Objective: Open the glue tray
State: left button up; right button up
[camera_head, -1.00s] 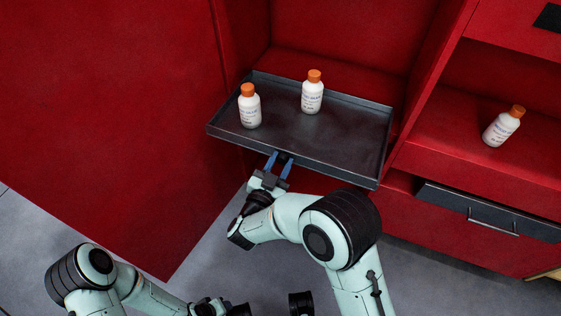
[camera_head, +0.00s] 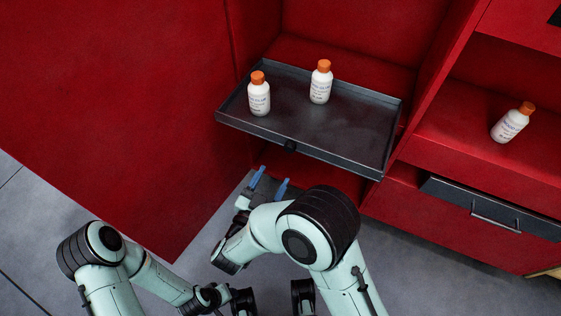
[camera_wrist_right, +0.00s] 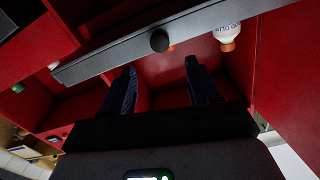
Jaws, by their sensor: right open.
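The glue tray (camera_head: 335,143), dark grey and shallow, sticks out of the red cabinet in the head view. Its round black knob (camera_head: 290,146) is on the front edge. Two white glue bottles with orange caps stand upright in it, one at the left (camera_head: 259,97) and one further back (camera_head: 321,85). My right gripper (camera_head: 270,177) is open and empty, apart from the knob, below and in front of it. In the right wrist view, the knob (camera_wrist_right: 159,40) is beyond the spread fingers (camera_wrist_right: 161,70).
A large red panel (camera_head: 110,110) fills the left. Grey floor (camera_head: 30,225) is open in front.

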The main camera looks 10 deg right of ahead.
pick_arm(q)
jog(key=shift+s+d+r, duration=0.1)
jog(key=shift+s+r, duration=0.1)
jog(key=shift+s, duration=0.1)
pick_arm(e)
jog(key=shift+v, duration=1.8)
